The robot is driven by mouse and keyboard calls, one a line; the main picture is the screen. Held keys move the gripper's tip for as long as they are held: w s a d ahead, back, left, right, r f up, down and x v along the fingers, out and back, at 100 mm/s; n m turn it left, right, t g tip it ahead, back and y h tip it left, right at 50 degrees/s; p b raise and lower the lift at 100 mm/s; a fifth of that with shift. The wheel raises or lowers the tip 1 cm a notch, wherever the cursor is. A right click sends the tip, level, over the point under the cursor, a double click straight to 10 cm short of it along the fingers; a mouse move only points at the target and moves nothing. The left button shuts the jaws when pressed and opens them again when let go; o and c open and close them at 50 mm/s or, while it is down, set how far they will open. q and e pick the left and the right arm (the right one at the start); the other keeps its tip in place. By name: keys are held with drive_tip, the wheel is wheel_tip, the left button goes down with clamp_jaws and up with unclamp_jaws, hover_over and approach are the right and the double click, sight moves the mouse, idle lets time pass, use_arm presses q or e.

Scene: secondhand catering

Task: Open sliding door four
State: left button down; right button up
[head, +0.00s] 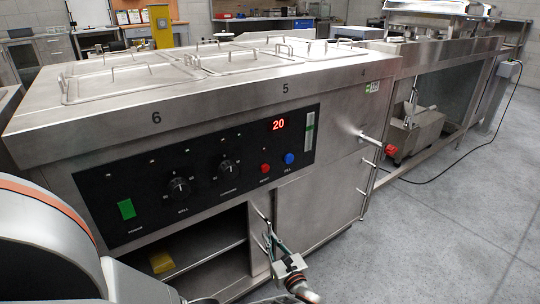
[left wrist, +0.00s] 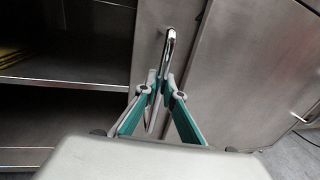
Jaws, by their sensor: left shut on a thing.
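A steel counter unit has sliding door panels below its black control panel. A slim vertical bar handle (left wrist: 170,45) stands on a narrow steel panel (left wrist: 150,30) beside an open compartment, in the left wrist view. My left gripper (left wrist: 161,88) is shut around the lower part of this handle, with its teal fingers on either side. In the head view my left gripper (head: 269,238) is at the same handle, low at the unit's front. A wider steel door panel (head: 318,195) lies to its right. I cannot read which door is number four. My right gripper is not in view.
The open compartment (head: 205,248) left of the handle has a shelf and a yellow item (head: 162,261). A red-handled drain tap (head: 390,149) sticks out at right. A cable (head: 440,180) lies on the floor at right, where the floor is otherwise mostly clear.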

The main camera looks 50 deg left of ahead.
use_arm(q)
drive_tip(key=shift+d+f, duration=0.1)
drive_tip(key=c, duration=2.2)
unclamp_jaws()
drive_tip(key=shift+o, duration=0.2)
drive_tip(key=v, duration=1.2)
